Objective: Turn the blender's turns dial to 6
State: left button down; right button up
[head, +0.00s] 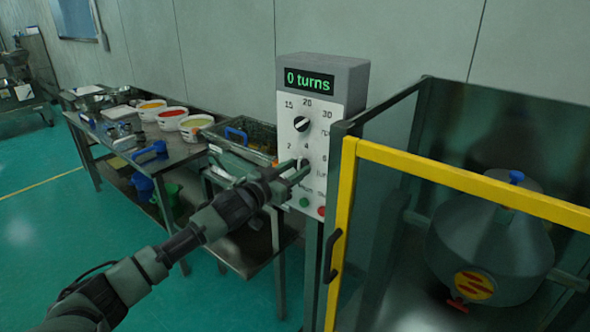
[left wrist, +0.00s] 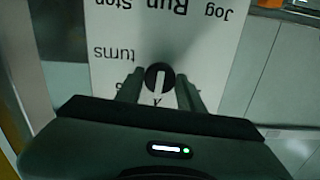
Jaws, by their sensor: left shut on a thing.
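The blender's grey control box (head: 345,75) stands on a post, and its green display (head: 309,80) reads "0 turns". Its lower, turns dial is mostly hidden in the head view by my left gripper (head: 299,169). In the left wrist view the turns dial (left wrist: 159,78) is a round black knob with a white pointer bar, seen upside down. My left gripper (left wrist: 161,90) has one finger on each side of this knob and is shut on it. The number the pointer faces is too hidden to read. My right gripper is not in view.
An upper rpm dial (head: 301,124) sits above, and green (head: 304,202) and red (head: 321,211) buttons below. A yellow-framed guard (head: 450,176) with the blender drum (head: 488,250) stands close on the right. Tables with bowls (head: 172,118) and a sieve tray (head: 250,137) lie left.

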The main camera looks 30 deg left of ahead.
pick_arm(q)
jog(key=m, duration=0.5)
jog(key=shift+p, duration=0.3)
jog(key=shift+m, duration=2.1)
jog(key=c, duration=0.9)
grip_release()
jog(key=shift+s+f, duration=0.1)
